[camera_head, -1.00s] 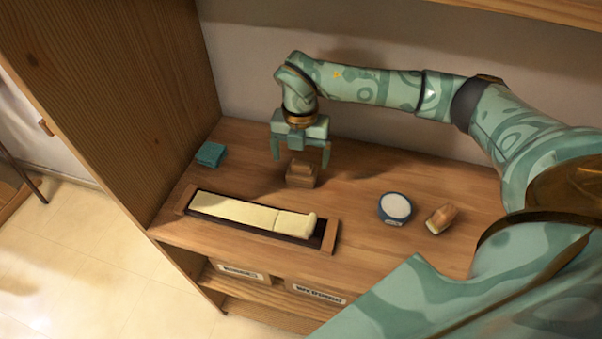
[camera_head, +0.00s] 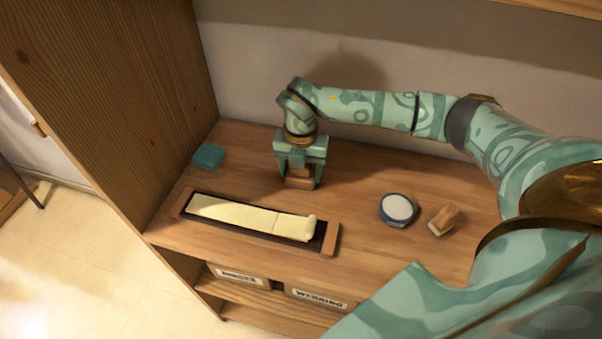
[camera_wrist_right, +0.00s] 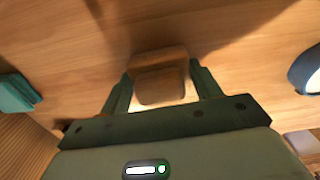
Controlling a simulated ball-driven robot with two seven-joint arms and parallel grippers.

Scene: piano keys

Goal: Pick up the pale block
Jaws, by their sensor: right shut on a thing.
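A small light-brown wooden block (camera_head: 299,179) stands on the wooden bench top, behind the long tray. It is the block at my right gripper; its colour is tan rather than very pale. My right gripper (camera_head: 300,175) comes down over it from above, with a finger on each side, shut on it. The right wrist view shows the block (camera_wrist_right: 160,78) between the two fingers (camera_wrist_right: 161,88). The block appears to rest on the bench still; its underside is hidden. My left gripper is out of view.
A dark tray with wooden ends (camera_head: 332,238) holds a long cream strip (camera_head: 250,217) in front of the block. A teal block (camera_head: 208,156) lies left. A round blue-rimmed tin (camera_head: 397,209) and a small wooden brush-like piece (camera_head: 442,220) lie right. A tall wooden panel (camera_head: 120,90) bounds the left.

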